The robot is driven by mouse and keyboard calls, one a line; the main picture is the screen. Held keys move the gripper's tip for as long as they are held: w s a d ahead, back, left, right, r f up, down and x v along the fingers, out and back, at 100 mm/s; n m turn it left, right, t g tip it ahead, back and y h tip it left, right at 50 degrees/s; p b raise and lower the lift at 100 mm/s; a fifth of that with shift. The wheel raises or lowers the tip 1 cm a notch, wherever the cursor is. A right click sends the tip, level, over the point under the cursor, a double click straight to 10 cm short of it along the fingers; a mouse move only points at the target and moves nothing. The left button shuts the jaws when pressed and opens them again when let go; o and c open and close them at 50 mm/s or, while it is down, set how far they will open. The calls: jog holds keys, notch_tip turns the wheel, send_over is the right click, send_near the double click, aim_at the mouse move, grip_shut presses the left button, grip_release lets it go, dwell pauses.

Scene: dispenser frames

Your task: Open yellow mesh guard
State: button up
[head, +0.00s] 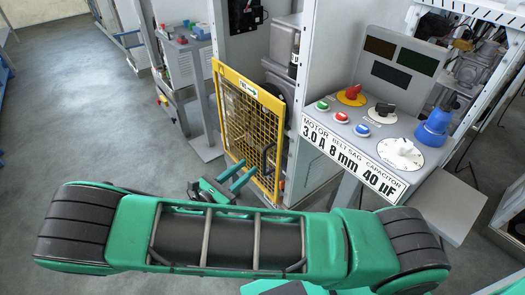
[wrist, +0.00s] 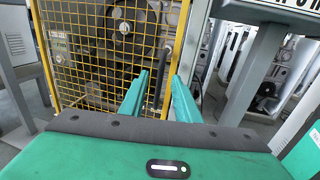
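The yellow mesh guard (head: 247,122) is an upright yellow-framed panel across the machine's opening, left of the control panel in the head view. It looks closed, with machinery behind it. It also fills the upper left of the wrist view (wrist: 92,70). A dark upright handle (head: 267,160) is near its right edge, and it shows between my fingers in the wrist view (wrist: 162,78). My gripper (head: 252,170) is open, its two green fingers pointing at the handle side of the guard. The fingers appear on either side of the handle; contact cannot be told.
The control panel (head: 375,122) with knobs, buttons and a blue part juts out to the right of the guard. A grey cabinet (head: 187,62) stands behind on the left. The floor (head: 70,110) on the left is clear.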

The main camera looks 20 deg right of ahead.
jog(key=x, duration=1)
jog(key=shift+s+d, duration=0.1)
jog(key=shift+s, duration=0.05)
grip_shut()
